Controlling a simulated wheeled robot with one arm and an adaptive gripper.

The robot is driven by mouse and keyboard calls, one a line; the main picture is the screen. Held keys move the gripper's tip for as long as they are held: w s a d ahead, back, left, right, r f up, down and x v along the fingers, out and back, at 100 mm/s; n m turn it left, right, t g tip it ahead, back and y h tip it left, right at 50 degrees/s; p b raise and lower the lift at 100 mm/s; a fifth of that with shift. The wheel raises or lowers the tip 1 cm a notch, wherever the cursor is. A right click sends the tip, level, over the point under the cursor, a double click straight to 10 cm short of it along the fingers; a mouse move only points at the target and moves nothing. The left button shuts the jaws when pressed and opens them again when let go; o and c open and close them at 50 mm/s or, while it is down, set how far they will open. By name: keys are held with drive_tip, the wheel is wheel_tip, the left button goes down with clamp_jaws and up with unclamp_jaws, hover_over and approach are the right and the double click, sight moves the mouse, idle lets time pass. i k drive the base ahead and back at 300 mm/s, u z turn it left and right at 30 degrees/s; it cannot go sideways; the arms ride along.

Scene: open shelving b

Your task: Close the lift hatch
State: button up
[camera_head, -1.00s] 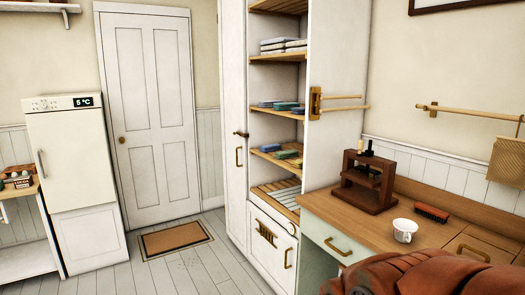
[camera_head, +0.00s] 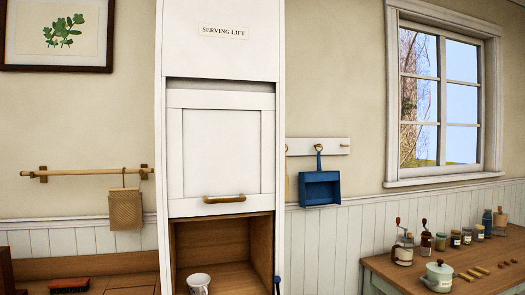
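The serving lift (camera_head: 218,64) is a tall white cabinet against the wall, labelled "SERVING LIFT". Its hatch (camera_head: 222,150) is a white framed panel with a brass handle (camera_head: 224,199) along its bottom edge. The hatch is raised, and the wooden compartment (camera_head: 222,240) below it is open. A white cup (camera_head: 198,283) stands inside, cut off by the bottom of the picture. The bottom of the opening is out of view. My gripper is not in view.
A wooden counter (camera_head: 110,268) with a red brush (camera_head: 68,285) is at left. At right, a table (camera_head: 385,270) holds a green pot (camera_head: 438,276) and several jars. A blue dustpan (camera_head: 319,188) hangs beside the lift.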

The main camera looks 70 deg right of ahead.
sight(221, 145)
drive_tip(key=z, duration=2.45)
drive_tip(key=k, duration=0.95)
drive_tip(key=u, duration=0.9)
drive_tip(key=i, duration=0.9)
drive_tip(key=u, duration=0.45)
